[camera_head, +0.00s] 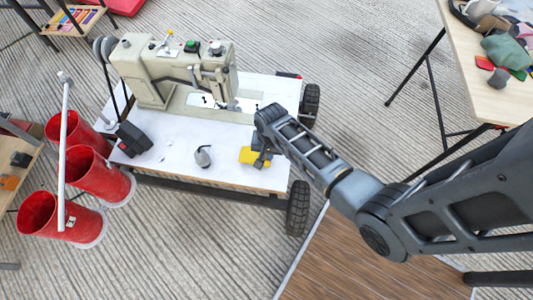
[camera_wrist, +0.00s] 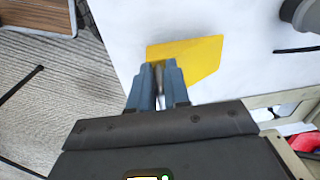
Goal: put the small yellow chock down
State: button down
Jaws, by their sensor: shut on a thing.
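The small yellow chock (camera_head: 249,156) is at the right front part of a white-topped wheeled table (camera_head: 190,172), at my gripper (camera_head: 262,160). In the wrist view the yellow chock (camera_wrist: 205,55) shows as a flat yellow shape with a slanted right end, between and beyond the fingertips. My gripper (camera_wrist: 158,75) is shut on the chock. The white tabletop (camera_wrist: 255,75) lies below it. I cannot tell whether the chock touches the tabletop. Part of the chock is hidden by the fingers.
A sewing machine (camera_head: 165,75) stands at the back of the table. A small grey object (camera_head: 203,156) and a black box (camera_head: 134,139) lie left of the chock. Red buckets (camera_head: 98,175) stand at left. Another table (camera_head: 480,60) with cloth pieces is at right.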

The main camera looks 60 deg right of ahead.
jog(key=shift+f, duration=1.2)
jog(key=shift+f, duration=0.2)
jog(key=c, duration=1.1)
grip_release()
jog(key=shift+r, duration=0.1)
